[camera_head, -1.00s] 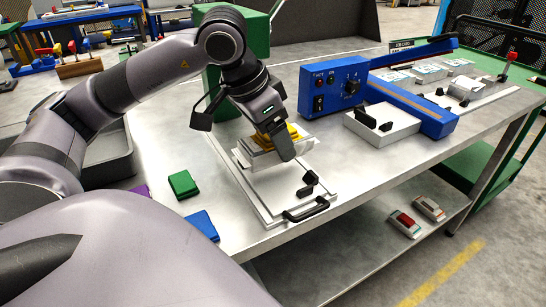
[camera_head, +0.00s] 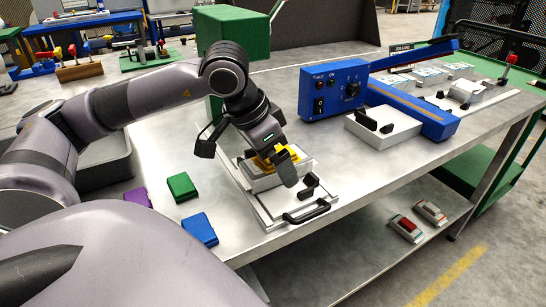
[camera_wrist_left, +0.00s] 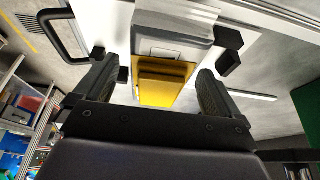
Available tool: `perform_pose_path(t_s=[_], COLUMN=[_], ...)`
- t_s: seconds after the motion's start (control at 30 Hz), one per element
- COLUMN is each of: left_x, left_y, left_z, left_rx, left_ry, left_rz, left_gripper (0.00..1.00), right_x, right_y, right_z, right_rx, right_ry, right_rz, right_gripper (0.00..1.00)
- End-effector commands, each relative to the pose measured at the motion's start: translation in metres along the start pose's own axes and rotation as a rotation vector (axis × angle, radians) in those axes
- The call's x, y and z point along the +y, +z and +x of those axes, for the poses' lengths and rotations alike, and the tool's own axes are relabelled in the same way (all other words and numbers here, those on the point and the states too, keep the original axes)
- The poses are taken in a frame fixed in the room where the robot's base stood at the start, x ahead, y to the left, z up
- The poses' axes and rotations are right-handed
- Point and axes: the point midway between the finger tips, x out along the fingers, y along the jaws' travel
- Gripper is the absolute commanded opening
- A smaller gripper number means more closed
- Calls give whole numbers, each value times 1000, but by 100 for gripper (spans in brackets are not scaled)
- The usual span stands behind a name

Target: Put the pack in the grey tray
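A pale grey box with a yellow top part (camera_head: 285,157) sits low on a flat light grey tray (camera_head: 262,207) with a black front handle and black latches. My left gripper (camera_head: 284,170) points down over the yellow part and hides some of it. In the left wrist view the yellow part (camera_wrist_left: 163,85) lies between the two spread fingertips (camera_wrist_left: 160,85), with a gap at its left side. Whether the box touches the tray all round is hidden. A dark grey open bin (camera_head: 108,160) stands at the left, partly behind my arm. My right gripper is not in view.
Green (camera_head: 182,187), blue (camera_head: 200,229) and purple (camera_head: 138,196) blocks lie left of the flat tray. A blue control unit (camera_head: 333,90) and a pale box with black latches (camera_head: 383,130) stand to the right. Bare bench top lies between.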

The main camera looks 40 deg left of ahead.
Motion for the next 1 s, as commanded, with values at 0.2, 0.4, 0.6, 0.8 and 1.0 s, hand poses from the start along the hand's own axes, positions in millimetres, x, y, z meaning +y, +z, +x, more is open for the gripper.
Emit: perform_pose_path(t_s=[0.2,0.4,0.6,0.8,1.0], left_x=[0,0,0,0,0], left_y=[-2,-2,-3,-2,-1], left_z=[-4,-38,-83,-113,-123], left_rx=[0,5,5,3,1], left_ry=[0,-3,-3,0,0], left_rz=[0,1,0,0,0], left_gripper=[97,97,97,97,97], right_x=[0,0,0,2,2], right_y=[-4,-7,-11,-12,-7], right_z=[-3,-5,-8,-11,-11], right_rx=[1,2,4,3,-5], right_ry=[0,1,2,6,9], right_rz=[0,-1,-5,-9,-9], right_gripper=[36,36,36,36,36])
